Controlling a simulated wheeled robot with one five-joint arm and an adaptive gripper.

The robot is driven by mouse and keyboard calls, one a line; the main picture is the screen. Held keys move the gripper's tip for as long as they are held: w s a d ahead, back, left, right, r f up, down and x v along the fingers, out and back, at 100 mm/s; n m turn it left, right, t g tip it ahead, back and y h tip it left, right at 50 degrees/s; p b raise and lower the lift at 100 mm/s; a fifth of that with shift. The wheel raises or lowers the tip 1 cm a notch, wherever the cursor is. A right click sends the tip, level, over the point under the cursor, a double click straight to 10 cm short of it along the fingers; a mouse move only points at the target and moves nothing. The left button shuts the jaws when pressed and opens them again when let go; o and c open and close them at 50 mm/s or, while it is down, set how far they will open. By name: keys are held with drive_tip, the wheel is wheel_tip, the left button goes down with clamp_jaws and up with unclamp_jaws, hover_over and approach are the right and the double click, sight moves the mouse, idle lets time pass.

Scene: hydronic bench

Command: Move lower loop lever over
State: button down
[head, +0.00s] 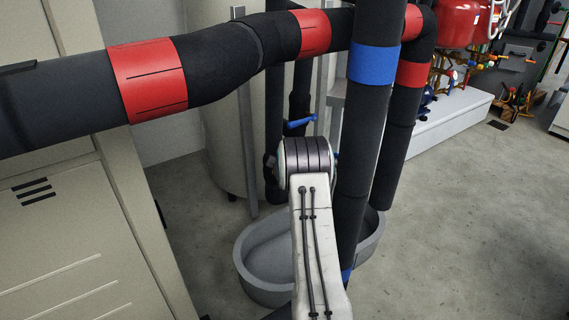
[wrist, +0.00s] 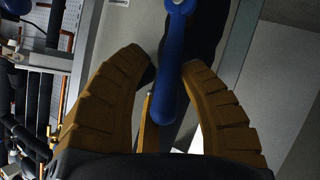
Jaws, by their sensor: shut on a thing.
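A blue lever (wrist: 168,92) runs down the middle of the wrist view, its rounded end towards my palm. My gripper (wrist: 166,72) has its two ribbed orange fingers on either side of this lever and is shut on it. In the head view a blue lever (head: 299,123) sticks out beside dark pipes, just above my arm's round joint. A small blue piece (head: 337,156) shows at the right of that joint. My gripper is hidden behind my arm in the head view, and I cannot tell there which blue part it holds.
A thick black pipe with a blue band (head: 374,64) stands close to the right of my arm. A black pipe with red bands (head: 147,78) crosses above. A grey tub (head: 262,284) stands on the floor below. Open floor (head: 470,220) lies to the right.

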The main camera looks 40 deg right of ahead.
drive_tip(key=shift+s+d+f, duration=0.25)
drive_tip(key=shift+s+f, duration=0.2)
drive_tip(key=shift+f, duration=0.05)
drive_tip(key=c, duration=0.9)
unclamp_jaws()
drive_tip(key=shift+s+d, duration=0.1)
drive_tip(key=shift+d, duration=0.05)
drive_tip(key=shift+o, duration=0.5)
drive_tip(key=shift+r, duration=0.2)
drive_tip(key=shift+w, duration=0.2)
drive_tip(key=v, duration=1.2)
